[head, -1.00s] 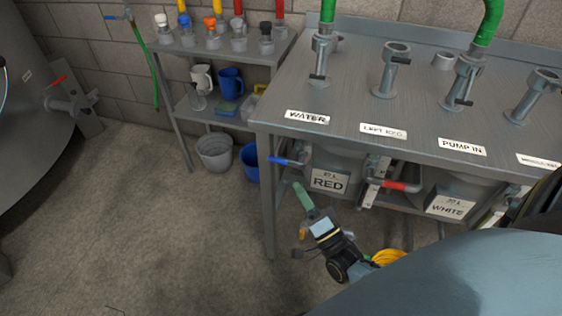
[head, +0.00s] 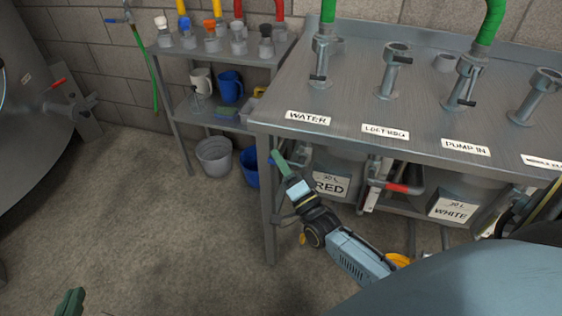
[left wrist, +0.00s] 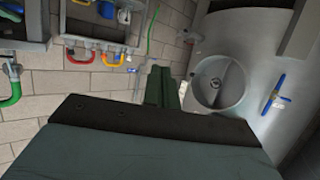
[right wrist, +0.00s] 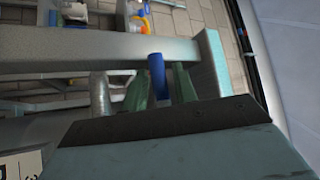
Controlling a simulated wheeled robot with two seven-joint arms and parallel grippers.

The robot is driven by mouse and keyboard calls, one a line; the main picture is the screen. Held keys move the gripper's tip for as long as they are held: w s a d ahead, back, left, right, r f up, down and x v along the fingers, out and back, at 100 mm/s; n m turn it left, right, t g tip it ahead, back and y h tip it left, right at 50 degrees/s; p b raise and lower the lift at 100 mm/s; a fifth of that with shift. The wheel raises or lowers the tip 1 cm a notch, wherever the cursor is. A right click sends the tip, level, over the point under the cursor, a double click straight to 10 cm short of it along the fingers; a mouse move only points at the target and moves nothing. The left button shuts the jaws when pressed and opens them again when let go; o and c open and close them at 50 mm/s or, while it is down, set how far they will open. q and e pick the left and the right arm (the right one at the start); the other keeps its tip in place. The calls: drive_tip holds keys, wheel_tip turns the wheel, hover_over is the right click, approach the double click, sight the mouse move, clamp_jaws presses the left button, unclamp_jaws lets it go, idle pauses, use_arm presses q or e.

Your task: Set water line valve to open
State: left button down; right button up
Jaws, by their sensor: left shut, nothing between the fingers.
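A blue valve lever (right wrist: 157,76) is at the front edge of the steel bench, below the WATER label (head: 308,118). In the right wrist view it stands between the two green fingers of my right gripper (right wrist: 162,87), which are apart. I cannot tell whether they touch it. In the head view my right gripper (head: 279,163) covers most of the lever at the bench's left front corner. My left gripper (head: 70,303) is far from it, low at the left. Its fingers (left wrist: 160,87) are shut and empty.
A red lever (head: 405,188) sits to the right under the bench, near the RED (head: 330,185) and WHITE (head: 451,210) containers. A bench leg (head: 268,215) stands close to my right gripper. A shelf (head: 215,122) with mugs is behind. The floor at left is clear.

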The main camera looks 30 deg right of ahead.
clamp_jaws()
